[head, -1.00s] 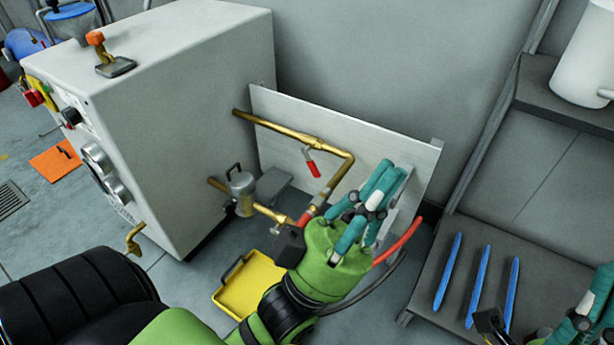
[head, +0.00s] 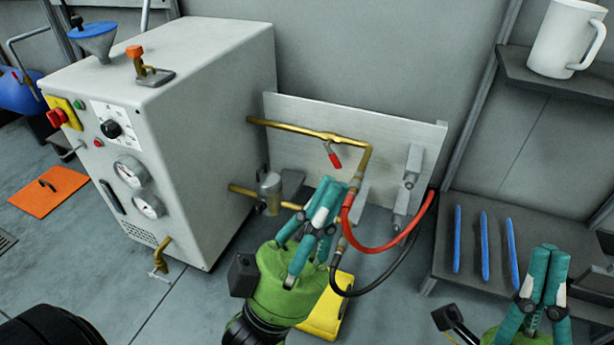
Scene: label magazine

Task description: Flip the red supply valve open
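A small red-handled lever (head: 334,158) hangs down at a slant from the upper brass pipe (head: 290,128), in front of the pale metal panel (head: 390,130). It is the red valve handle I see on the piping. My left gripper (head: 331,186) has teal fingers drawn together at the tips, with nothing seen between them. In the picture its tips lie just below the red lever, and a gap shows between them. My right gripper (head: 545,255) is at the lower right, away from the valve. Its fingertips are together and it looks empty.
A grey cabinet (head: 205,150) with gauges stands left of the piping, with an orange-handled valve (head: 136,53) on top. A red hose (head: 385,247) and a black hose (head: 375,288) loop beside my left gripper. A yellow tray (head: 330,315) lies below. A shelf (head: 450,255) holds blue sticks.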

